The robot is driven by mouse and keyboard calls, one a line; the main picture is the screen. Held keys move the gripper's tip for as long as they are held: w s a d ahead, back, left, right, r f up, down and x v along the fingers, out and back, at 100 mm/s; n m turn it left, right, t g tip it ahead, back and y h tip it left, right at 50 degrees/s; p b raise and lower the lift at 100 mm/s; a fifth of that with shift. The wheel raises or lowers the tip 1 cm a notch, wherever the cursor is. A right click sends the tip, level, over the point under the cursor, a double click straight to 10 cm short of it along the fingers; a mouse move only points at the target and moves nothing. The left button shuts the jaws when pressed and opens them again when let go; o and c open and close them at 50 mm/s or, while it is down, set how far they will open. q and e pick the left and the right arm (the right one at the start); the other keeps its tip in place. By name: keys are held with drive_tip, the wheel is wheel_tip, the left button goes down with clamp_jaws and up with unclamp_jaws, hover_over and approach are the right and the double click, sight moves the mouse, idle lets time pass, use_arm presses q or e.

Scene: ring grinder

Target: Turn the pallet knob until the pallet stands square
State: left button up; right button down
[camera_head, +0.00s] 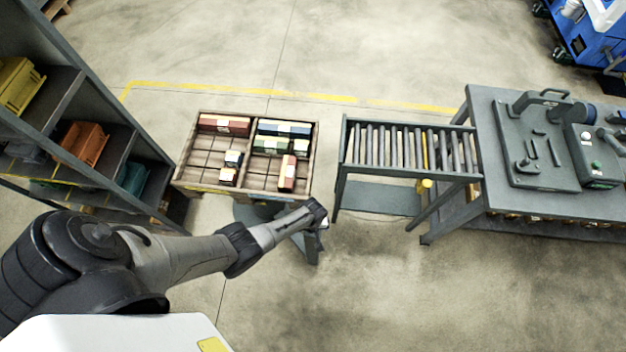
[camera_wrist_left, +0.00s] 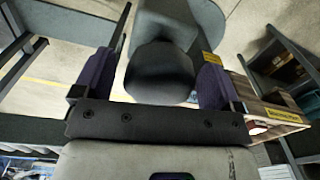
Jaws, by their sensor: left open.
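The wooden pallet (camera_head: 182,172) holds several boxes and stands left of the roller conveyor. It is turned slightly, with its edges not in line with the conveyor. Its edge with a yellow label also shows at the right in the left wrist view (camera_wrist_left: 250,100). A dark grey rounded part (camera_wrist_left: 160,72), which looks like the knob, lies between the fingers in that view. My left gripper (camera_wrist_left: 155,82) is open, with a purple-padded finger on either side of it; contact cannot be told. In the head view my left wrist mostly hides the gripper at the pallet's front right corner.
The roller conveyor (camera_head: 410,148) stands right of the pallet, with a gap between them. A grey workbench (camera_head: 483,115) with a fixture adjoins the conveyor. A shelf rack (camera_head: 62,95) with coloured bins stands close on the left. The floor in front is clear.

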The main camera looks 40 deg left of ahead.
use_arm(q)
drive_tip(key=shift+r, duration=0.1)
drive_tip(key=shift+r, duration=0.25)
wheel_tip(320, 180, up, 13)
drive_tip(key=p, duration=0.4)
drive_tip(key=shift+p, duration=0.3)
